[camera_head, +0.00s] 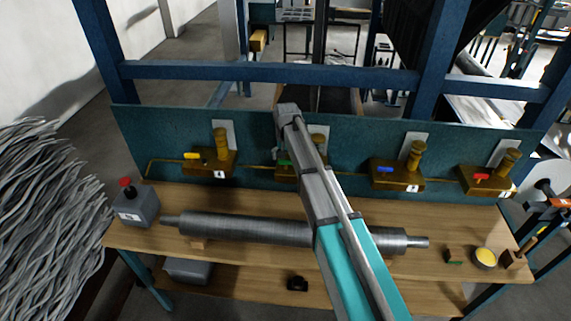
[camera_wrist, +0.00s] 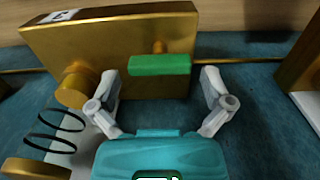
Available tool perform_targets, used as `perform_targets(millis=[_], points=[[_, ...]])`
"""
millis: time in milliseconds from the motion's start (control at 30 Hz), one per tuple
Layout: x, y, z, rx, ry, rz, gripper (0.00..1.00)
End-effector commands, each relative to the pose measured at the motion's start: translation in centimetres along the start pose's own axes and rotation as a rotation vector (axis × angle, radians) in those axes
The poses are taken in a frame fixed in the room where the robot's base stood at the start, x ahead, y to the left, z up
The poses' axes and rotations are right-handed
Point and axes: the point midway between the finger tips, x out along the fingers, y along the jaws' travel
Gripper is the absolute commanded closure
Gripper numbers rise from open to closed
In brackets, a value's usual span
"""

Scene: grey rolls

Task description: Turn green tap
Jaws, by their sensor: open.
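The green tap (camera_wrist: 160,65) is a small green handle on a brass block (camera_wrist: 110,50). In the wrist view it lies crosswise between and just beyond the open fingers of my gripper (camera_wrist: 165,103). One grey finger stands on each side, and neither clearly touches the handle. In the head view only a bit of the green tap (camera_head: 285,162) shows to the left of my arm, which hides much of its block. My gripper is in front of the teal panel (camera_head: 350,155) there, with its fingers mostly hidden.
Similar brass blocks carry a yellow tap (camera_head: 192,156), a blue tap (camera_head: 384,169) and a red tap (camera_head: 482,178). A grey roll (camera_head: 240,228) lies along the wooden bench (camera_head: 160,240). A grey box with a red button (camera_head: 134,205) stands at its left end.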

Motion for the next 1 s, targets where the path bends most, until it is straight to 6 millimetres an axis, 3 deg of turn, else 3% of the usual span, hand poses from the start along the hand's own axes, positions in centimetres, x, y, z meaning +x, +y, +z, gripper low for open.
perform_targets(millis=[533, 900, 1000], points=[[0.72, 0.03, -0.01, 0.0, 0.0, 0.0, 0.0], [0.73, 0.02, 0.0, 0.0, 0.0, 0.0, 0.65], [0.73, 0.01, 0.0, -0.001, 0.0, 0.0, 0.65]])
